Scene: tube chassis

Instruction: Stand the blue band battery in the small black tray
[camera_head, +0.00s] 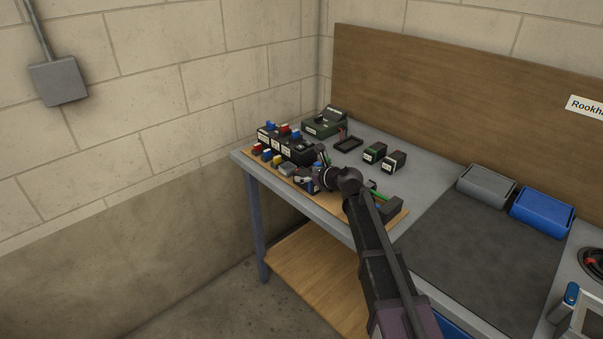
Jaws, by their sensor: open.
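My gripper (316,170) is at the end of my arm, low over the front part of the bench, with its jaws open. A small dark block with a white label and some blue (305,184) lies just below and left of it, partly hidden; it may be the blue band battery, but I cannot tell. Whether the jaws touch it is unclear. The small black tray (348,144) is on the bench behind and to the right of the gripper, and looks empty. Two dark labelled blocks, one greenish (375,152) and one darker (394,161), stand right of the tray.
Dark units with red and blue tops (284,143) and small coloured pieces (267,156) crowd the left end of the bench. A green device (325,122) stands at the back corner. A dark mat (480,255) lies right, with grey (486,185) and blue (542,211) bins behind.

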